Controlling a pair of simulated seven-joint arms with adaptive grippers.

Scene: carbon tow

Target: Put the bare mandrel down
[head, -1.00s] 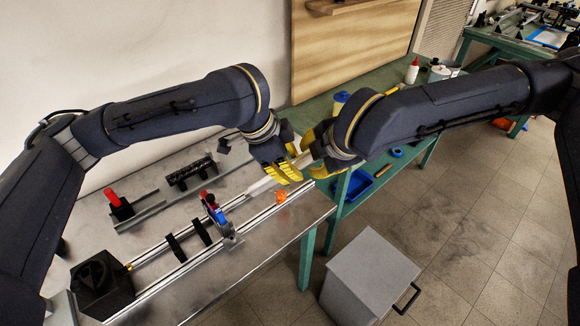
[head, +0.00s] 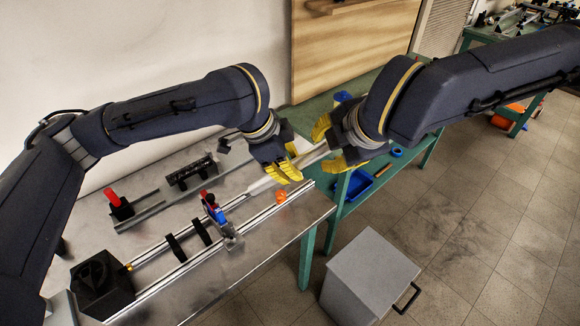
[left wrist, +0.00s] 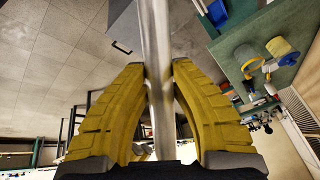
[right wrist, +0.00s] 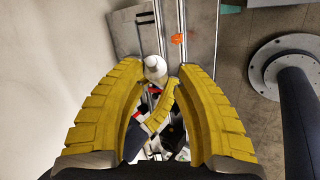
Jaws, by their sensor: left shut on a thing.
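The bare mandrel is a smooth silver-grey rod (head: 313,156), held tilted above the right end of the metal bench. My left gripper (head: 290,174) is shut on it; in the left wrist view the rod (left wrist: 157,50) runs between the yellow fingers. A paler length continues down-left toward the rails. My right gripper (head: 333,146) is open near the rod's upper right end. In the right wrist view the rod's pale round end (right wrist: 154,68) shows beyond the widely spread fingers, which do not touch it.
The metal bench (head: 262,235) carries long rails, a black box (head: 102,283) at the left end and a blue-and-red clamp (head: 215,212). An orange knob (head: 281,197) is near the front rail. A green table with a blue tray (head: 359,184) stands behind; a grey bin (head: 372,275) is on the floor.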

